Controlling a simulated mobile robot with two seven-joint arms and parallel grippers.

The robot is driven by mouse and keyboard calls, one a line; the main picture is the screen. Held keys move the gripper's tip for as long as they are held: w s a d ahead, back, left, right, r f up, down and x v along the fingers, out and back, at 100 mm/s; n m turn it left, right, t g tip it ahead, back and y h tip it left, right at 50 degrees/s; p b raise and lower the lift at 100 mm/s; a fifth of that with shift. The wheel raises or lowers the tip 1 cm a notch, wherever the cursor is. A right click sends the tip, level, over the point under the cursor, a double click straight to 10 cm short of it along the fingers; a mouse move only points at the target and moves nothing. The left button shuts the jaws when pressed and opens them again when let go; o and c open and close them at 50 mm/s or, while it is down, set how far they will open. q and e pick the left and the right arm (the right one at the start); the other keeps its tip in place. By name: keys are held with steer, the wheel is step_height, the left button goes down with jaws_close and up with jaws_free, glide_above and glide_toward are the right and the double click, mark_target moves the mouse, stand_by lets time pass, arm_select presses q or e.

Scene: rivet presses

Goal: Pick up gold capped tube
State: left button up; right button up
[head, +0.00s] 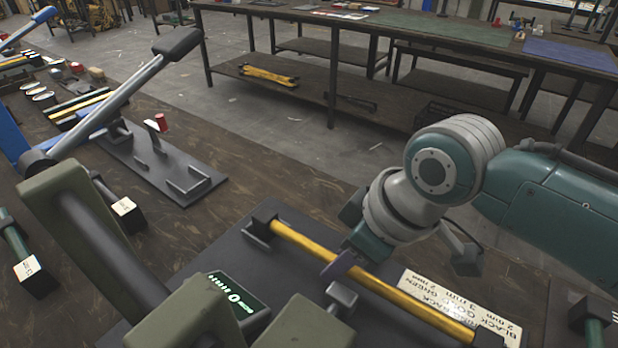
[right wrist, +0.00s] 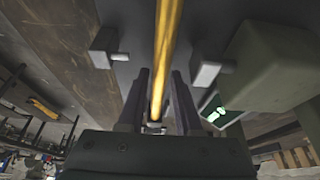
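The gold capped tube (head: 311,247) is a long yellow-gold rod with dark square end caps. It lies across the dark press plate in the head view, from upper left to lower right. My right gripper (head: 343,264) is at the tube's middle, pointing down. In the right wrist view the tube (right wrist: 166,45) runs between the two fingers (right wrist: 158,100), with a gap on each side, so the gripper is open around it. The far finger is partly hidden in the head view. My left gripper is not in view.
A white label card (head: 440,298) lies beside the tube. The olive press body (head: 85,235) with its long lever stands at the left, near a lit green display (head: 237,298). A grey bracket (head: 341,298) sits close to the tube. Another press plate (head: 150,165) lies farther back.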

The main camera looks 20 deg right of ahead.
jaws_close()
stand_by(0.5)
